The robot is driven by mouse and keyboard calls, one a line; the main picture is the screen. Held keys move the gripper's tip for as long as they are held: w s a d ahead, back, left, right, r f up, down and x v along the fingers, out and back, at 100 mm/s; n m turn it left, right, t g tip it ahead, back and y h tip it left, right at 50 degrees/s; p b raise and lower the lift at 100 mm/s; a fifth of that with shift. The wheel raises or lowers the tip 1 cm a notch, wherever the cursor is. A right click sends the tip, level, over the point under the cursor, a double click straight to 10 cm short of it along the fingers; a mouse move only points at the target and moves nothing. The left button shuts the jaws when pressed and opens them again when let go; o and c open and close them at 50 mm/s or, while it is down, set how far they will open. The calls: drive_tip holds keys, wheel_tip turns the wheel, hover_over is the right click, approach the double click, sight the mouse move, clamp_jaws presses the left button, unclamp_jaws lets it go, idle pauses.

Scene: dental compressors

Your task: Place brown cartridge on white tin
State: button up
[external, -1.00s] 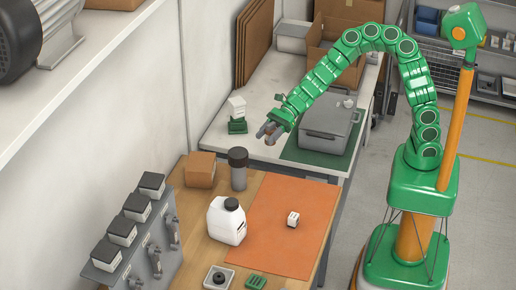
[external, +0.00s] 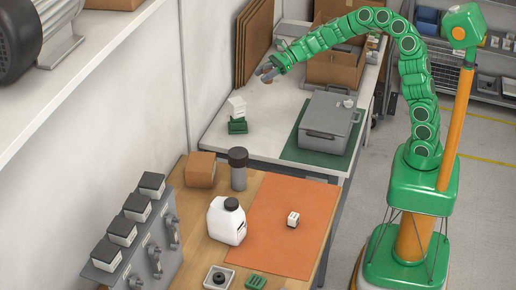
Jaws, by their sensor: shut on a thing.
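My gripper (external: 266,73) is shut on a small brown thing (external: 268,79), which looks like the brown cartridge and is mostly hidden by the fingers. It is held in the air over the far, left part of the white bench (external: 262,120). I cannot tell for sure which thing is the white tin. A pale, tin-like container (external: 290,31) stands at the bench's back, partly covered by my arm. White pieces (external: 236,106) sit on a green block (external: 237,126) below the gripper, apart from it.
A grey lidded case (external: 328,118) stands on a green mat at right. Cardboard sheets (external: 255,40) lean on the wall; an open cardboard box (external: 335,68) is behind my arm. The nearer wooden table holds a white jug (external: 227,222), a dark-capped cylinder (external: 238,170) and an orange mat (external: 275,250).

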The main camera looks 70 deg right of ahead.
drive_tip(key=shift+w+d, duration=0.15)
drive_tip(key=shift+d, duration=0.45)
hover_over(234, 101)
drive_tip(key=s, duration=0.5)
wheel_tip(234, 101, down, 4)
drive_tip(key=w+f, duration=0.3)
drive_tip(key=shift+a+f, duration=0.25)
drive_tip(key=shift+f, duration=0.05)
drive_tip(key=shift+w+d+f, duration=0.1)
drive_tip(key=shift+w+f, duration=0.55)
drive_tip(key=shift+w, duration=0.1)
drive_tip(key=shift+w+f, duration=0.25)
drive_tip(key=shift+f, duration=1.65)
drive_tip(key=shift+f, duration=0.15)
drive_tip(key=o, duration=1.1)
